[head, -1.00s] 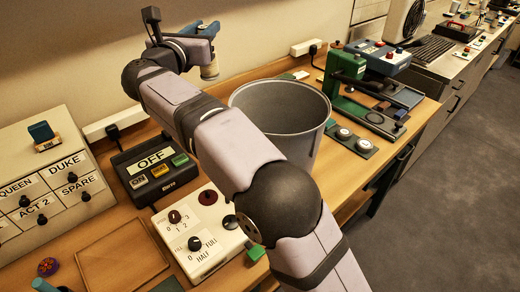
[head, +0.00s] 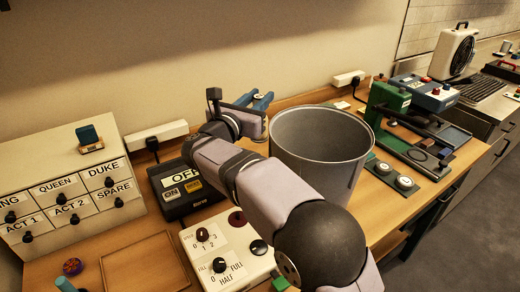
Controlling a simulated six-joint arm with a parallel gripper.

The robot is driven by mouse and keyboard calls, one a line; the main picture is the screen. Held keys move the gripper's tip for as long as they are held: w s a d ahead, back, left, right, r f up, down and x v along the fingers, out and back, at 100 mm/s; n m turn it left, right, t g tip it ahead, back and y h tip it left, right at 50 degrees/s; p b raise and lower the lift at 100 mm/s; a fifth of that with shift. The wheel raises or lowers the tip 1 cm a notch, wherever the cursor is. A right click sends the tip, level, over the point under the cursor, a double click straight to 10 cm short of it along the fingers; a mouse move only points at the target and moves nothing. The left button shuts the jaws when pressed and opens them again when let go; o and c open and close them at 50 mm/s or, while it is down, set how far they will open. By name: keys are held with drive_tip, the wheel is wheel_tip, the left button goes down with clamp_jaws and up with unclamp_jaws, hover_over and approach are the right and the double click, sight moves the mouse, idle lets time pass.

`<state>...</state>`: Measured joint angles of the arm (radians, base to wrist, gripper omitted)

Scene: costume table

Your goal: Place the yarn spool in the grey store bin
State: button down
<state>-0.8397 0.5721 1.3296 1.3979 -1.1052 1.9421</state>
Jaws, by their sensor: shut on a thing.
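The grey store bin (head: 335,172) stands upright on the wooden bench, its wide mouth open at the top. Its visible inside wall looks bare; its floor is hidden. My gripper (head: 256,101) is just left of the bin's far left rim in the picture, with its blue finger parts pointing up and right. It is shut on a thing. The yarn spool cannot be made out now; my gripper and wrist likely hide it. An earlier frame shows a pale, blue-edged spool shape at the jaws.
A control box marked OFF (head: 178,203) and a white knob box (head: 226,250) lie left of the bin. A drawer cabinet (head: 66,172) stands further left. A green press (head: 385,103) and a pad with two round discs (head: 393,178) stand right of it.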

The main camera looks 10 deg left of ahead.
wheel_tip(320, 180, down, 16)
drive_tip(key=p, duration=0.3)
idle(0.4)
drive_tip(key=shift+f+b, duration=0.25)
drive_tip(key=shift+b, duration=0.1)
drive_tip(key=c, duration=1.4)
unclamp_jaws()
drive_tip(key=shift+c, duration=0.2)
drive_tip(key=shift+r+p, duration=0.15)
drive_tip(key=shift+p, duration=0.15)
drive_tip(key=b+v, duration=0.3)
drive_tip(key=v, duration=0.9)
drive_tip(key=shift+b, duration=0.35)
drive_tip(key=shift+o, duration=0.5)
